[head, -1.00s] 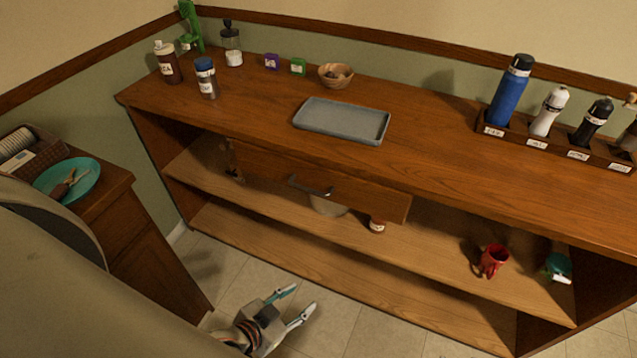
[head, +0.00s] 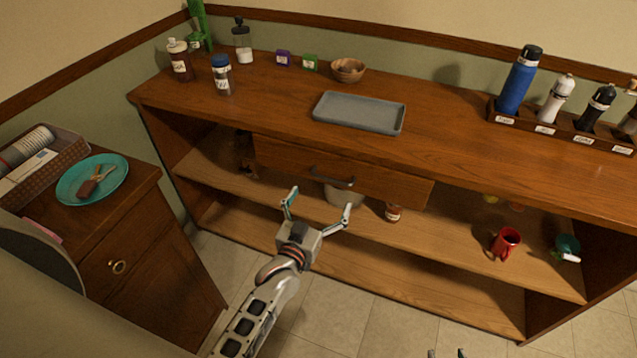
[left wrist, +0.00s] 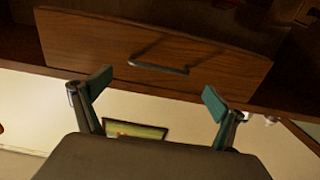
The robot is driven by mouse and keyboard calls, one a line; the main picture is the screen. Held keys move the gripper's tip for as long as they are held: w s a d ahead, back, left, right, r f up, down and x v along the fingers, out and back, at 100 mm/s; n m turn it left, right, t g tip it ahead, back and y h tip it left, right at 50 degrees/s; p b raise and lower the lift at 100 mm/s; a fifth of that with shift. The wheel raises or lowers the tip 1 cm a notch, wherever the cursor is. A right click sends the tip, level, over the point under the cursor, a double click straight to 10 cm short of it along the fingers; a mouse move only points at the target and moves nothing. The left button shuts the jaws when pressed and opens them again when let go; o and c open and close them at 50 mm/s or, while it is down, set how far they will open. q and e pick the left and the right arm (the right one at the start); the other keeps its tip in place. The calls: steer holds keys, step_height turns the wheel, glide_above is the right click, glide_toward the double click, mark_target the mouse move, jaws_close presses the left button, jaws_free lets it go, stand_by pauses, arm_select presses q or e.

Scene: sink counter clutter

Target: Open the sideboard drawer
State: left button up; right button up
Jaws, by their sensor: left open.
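The sideboard (head: 440,130) has a wooden drawer (head: 290,158) under its top, and the drawer front looks shut. A dark bar handle (head: 333,177) is at the middle of the front. My left gripper (head: 321,200) is open and empty, a little short of and below the handle. In the left wrist view the drawer front (left wrist: 90,40) and handle (left wrist: 158,67) lie beyond the two spread fingers (left wrist: 157,88), with nothing between them. Two small dark tips at the bottom edge of the head view look like my right gripper (head: 447,354); the rest is cut off.
A grey tray (head: 360,112) and a wooden bowl (head: 347,70) stand on top. A bottle rack (head: 560,130) is at the right. A side cabinet (head: 150,260) stands left; tiled floor is free in front.

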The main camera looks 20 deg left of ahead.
mark_target(331, 180)
arm_select(q)
steer(key=w, duration=0.8)
steer(key=shift+d+b, duration=0.2)
steer(key=shift+b, duration=0.2)
arm_select(e)
steer(key=shift+w+d+f, duration=0.1)
steer(key=shift+d+f, duration=0.2)
steer(key=shift+f, duration=0.2)
